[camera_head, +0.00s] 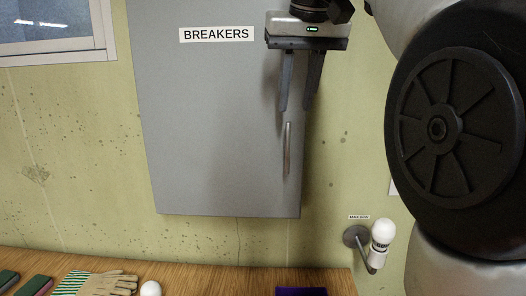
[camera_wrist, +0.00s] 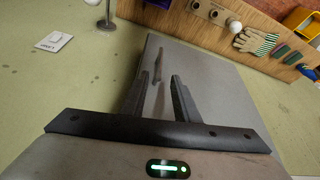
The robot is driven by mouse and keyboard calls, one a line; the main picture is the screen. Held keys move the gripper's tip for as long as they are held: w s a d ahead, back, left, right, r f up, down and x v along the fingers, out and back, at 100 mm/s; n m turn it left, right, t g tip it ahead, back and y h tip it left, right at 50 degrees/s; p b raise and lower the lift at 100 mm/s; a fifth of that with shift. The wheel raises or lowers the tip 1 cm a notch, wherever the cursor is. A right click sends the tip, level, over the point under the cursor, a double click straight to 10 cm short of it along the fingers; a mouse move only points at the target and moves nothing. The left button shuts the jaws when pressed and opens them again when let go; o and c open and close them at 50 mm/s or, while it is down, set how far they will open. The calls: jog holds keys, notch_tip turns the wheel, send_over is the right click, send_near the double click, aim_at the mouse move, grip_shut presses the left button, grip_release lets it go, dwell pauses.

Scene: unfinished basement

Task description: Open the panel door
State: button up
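The grey panel door (camera_head: 215,120), labelled BREAKERS (camera_head: 216,34), is on the yellowish wall and looks shut. Its slim vertical metal handle (camera_head: 287,148) is near the lower right edge. My gripper (camera_head: 296,107) points down just above the handle, with its fingers apart and nothing seen between them. In the wrist view the panel door (camera_wrist: 211,85) fills the middle, and the handle (camera_wrist: 158,66) shows beyond the fingertips of my gripper (camera_wrist: 164,76). I cannot tell how far the fingers stand off the panel face.
A wall lamp with a white bulb (camera_head: 383,232) juts out at lower right. A window (camera_head: 52,30) is at upper left.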

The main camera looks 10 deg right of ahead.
aim_at(289, 142)
jog(key=b+x, duration=0.2)
jog(key=x, duration=1.1)
jog(key=shift+w, duration=0.1)
grip_shut()
